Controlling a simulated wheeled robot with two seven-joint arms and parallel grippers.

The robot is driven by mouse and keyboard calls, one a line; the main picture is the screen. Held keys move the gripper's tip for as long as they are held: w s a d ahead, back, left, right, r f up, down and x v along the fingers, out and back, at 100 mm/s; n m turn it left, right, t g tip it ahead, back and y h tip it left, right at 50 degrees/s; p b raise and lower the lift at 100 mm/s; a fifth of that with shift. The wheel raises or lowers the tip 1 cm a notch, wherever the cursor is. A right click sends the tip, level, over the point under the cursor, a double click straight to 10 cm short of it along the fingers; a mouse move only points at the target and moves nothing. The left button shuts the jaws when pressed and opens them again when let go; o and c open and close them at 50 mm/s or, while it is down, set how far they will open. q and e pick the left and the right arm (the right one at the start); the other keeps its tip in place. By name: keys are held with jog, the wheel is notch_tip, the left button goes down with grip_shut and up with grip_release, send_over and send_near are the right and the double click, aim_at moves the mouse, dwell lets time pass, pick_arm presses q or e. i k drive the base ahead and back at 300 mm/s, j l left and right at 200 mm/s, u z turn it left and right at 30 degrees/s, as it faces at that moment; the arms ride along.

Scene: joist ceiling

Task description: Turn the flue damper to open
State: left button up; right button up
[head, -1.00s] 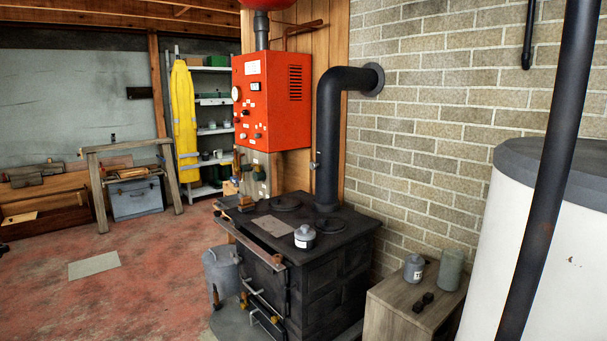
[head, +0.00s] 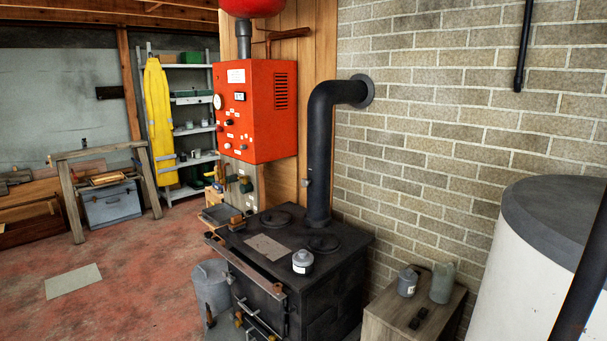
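The black flue pipe (head: 320,150) rises from the back of the dark stove (head: 330,262), bends, and enters the brick wall. A small light-coloured damper handle (head: 306,183) sits on the left side of the pipe's lower part. Its exact angle is too small to tell. Neither of my grippers is in the head view.
A lidded grey pot (head: 302,262) stands on the stove top. A red boiler box (head: 255,112) hangs left of the pipe. A wooden cabinet (head: 393,318) and a white tank (head: 540,265) stand to the right. A grey bucket (head: 212,285) is left of the stove. Red floor lies open at left.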

aim_at(305, 183)
jog(key=i+j+z, duration=0.15)
jog(key=i+j, duration=2.5)
